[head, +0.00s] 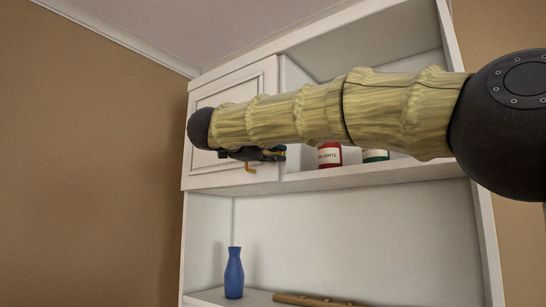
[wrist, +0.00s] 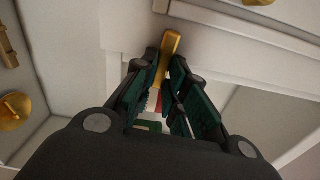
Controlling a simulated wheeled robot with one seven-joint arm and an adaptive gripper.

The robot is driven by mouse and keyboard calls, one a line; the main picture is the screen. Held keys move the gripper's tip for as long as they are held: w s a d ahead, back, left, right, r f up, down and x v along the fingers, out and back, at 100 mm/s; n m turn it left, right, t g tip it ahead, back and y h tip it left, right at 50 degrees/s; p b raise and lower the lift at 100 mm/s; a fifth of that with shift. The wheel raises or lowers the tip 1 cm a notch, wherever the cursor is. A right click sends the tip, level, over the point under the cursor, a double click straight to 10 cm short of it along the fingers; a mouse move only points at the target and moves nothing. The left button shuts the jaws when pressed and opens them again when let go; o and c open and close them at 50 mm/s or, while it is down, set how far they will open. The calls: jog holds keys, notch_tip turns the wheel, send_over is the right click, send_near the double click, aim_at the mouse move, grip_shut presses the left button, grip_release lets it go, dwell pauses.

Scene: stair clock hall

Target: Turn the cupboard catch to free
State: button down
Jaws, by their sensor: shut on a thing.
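The white cupboard door (head: 233,90) is closed at the upper left of the white shelf unit in the head view. A brass catch lever (wrist: 171,42) shows at the top middle of the wrist view, between my fingertips. A small bent brass piece (head: 250,169) shows just below my gripper in the head view, near the door's lower right. My gripper (head: 268,153) is shut on the catch lever; its dark green fingers also show in the wrist view (wrist: 165,60). The fingers and my arm hide part of the catch and door.
A red labelled can (head: 329,156) and a green one (head: 375,155) stand on the open shelf right of the door, partly behind my arm. A blue vase (head: 234,273) and a wooden rod (head: 310,300) are on the lower shelf.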

jog(key=shift+w+m+b, duration=0.1)
jog(key=shift+m+b, duration=6.6)
jog(key=shift+m, duration=1.7)
jog(key=shift+r, duration=0.1)
jog(key=c, duration=1.4)
grip_release()
jog(key=shift+c, duration=0.2)
jog(key=shift+a, duration=0.15)
jog(key=v, duration=1.1)
jog(key=shift+s+a, duration=0.15)
jog(key=shift+s, duration=0.2)
